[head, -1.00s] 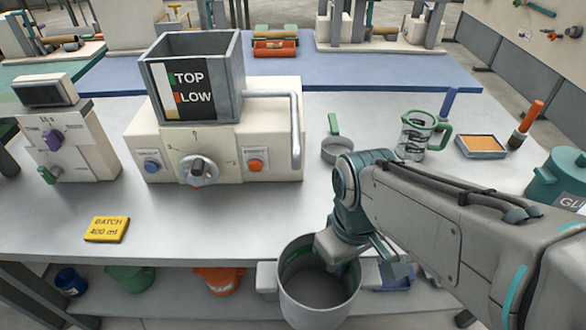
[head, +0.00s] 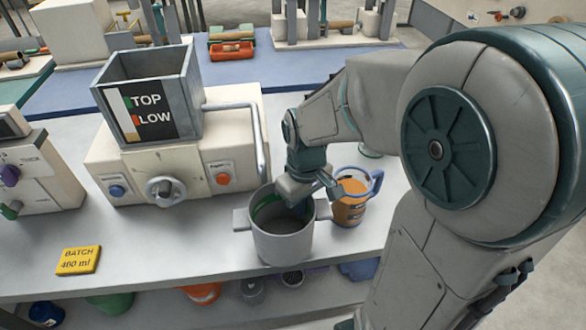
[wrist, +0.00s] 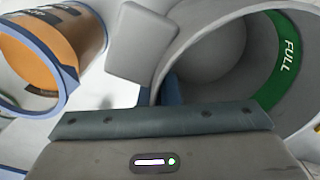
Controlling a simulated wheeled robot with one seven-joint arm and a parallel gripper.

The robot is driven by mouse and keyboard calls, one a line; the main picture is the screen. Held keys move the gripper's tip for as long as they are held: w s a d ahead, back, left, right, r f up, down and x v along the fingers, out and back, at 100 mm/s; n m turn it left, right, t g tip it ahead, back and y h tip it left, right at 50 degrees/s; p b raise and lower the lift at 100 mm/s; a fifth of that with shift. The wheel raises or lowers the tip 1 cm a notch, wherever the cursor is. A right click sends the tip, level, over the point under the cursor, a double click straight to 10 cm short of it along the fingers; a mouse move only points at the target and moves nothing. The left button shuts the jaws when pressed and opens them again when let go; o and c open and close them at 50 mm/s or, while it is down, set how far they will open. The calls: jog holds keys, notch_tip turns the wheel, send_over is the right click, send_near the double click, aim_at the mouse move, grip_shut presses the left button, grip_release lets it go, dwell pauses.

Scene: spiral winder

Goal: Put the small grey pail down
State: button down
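The small grey pail (head: 283,244) is upright at the bench's front edge, with a square lug on its left side. I cannot tell whether its base touches the bench top. My gripper (head: 322,192) is at the pail's right side and appears shut on it there; the fingertips are mostly hidden. In the wrist view the pail (wrist: 205,62) is right in front of the gripper. A light grey lug shows on its outside, and a green band marked FULL lines its inside. The pail looks empty.
A jug of orange contents with a blue handle (head: 350,208) stands close to the pail's right, beyond my gripper. The winder machine (head: 180,170) with its grey hopper stands behind left. A yellow batch card (head: 80,260) lies at left. The bench between card and pail is clear.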

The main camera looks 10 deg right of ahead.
jog(key=shift+w, duration=1.6)
jog(key=w, duration=0.2)
jog(key=shift+w+d, duration=0.1)
jog(key=shift+w, duration=0.2)
jog(key=shift+f, duration=0.75)
jog(key=shift+f, duration=0.15)
jog(key=c, duration=1.7)
grip_release()
